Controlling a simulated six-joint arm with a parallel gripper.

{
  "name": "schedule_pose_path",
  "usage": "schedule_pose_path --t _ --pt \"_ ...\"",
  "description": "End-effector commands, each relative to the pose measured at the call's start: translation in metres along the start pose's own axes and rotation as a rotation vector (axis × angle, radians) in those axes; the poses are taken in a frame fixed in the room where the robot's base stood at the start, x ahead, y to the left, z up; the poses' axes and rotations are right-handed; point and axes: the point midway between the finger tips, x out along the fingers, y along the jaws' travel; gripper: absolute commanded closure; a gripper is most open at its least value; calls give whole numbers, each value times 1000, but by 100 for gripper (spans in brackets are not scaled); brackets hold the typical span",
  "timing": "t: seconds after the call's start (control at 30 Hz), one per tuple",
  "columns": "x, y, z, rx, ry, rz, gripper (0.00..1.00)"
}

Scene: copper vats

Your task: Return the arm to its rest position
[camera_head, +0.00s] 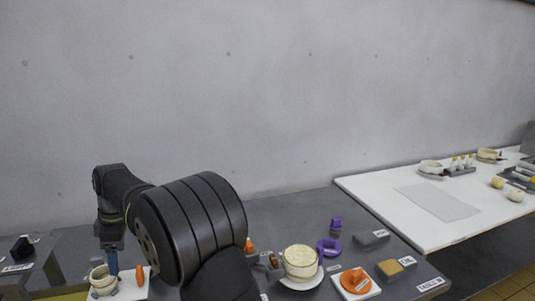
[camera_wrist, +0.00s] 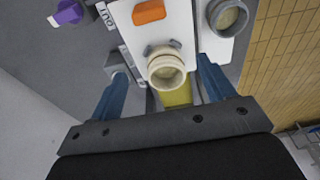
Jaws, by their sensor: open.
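My gripper (camera_head: 113,262) points down at the lower left of the head view, its blue fingers close to a cream cup (camera_head: 103,281). In the wrist view my gripper (camera_wrist: 163,76) is open, with its two blue fingers wide apart. The cream cup (camera_wrist: 167,73) shows between them, with clear gaps on both sides, and nothing is gripped. How far the fingertips are above the cup I cannot tell. My dark arm links hide part of the bench in the head view.
The cup is at the end of a white board (camera_wrist: 151,35) bearing an orange block (camera_wrist: 149,11). A second cup (camera_wrist: 228,17) is close by. A larger cream cup (camera_head: 301,261), purple ring (camera_head: 328,247) and orange piece (camera_head: 356,281) are further right. Above the bench is a bare wall (camera_head: 270,100).

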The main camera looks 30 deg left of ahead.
Motion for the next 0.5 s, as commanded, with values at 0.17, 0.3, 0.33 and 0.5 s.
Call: schedule_pose_path --t 0.17,0.3,0.33,0.5 --pt "-24 0 30 4 1 1 25" --pt "-42 0 51 4 1 2 25" --pt "-46 0 56 4 1 2 25" --pt "-27 -21 39 79 -6 8 25"
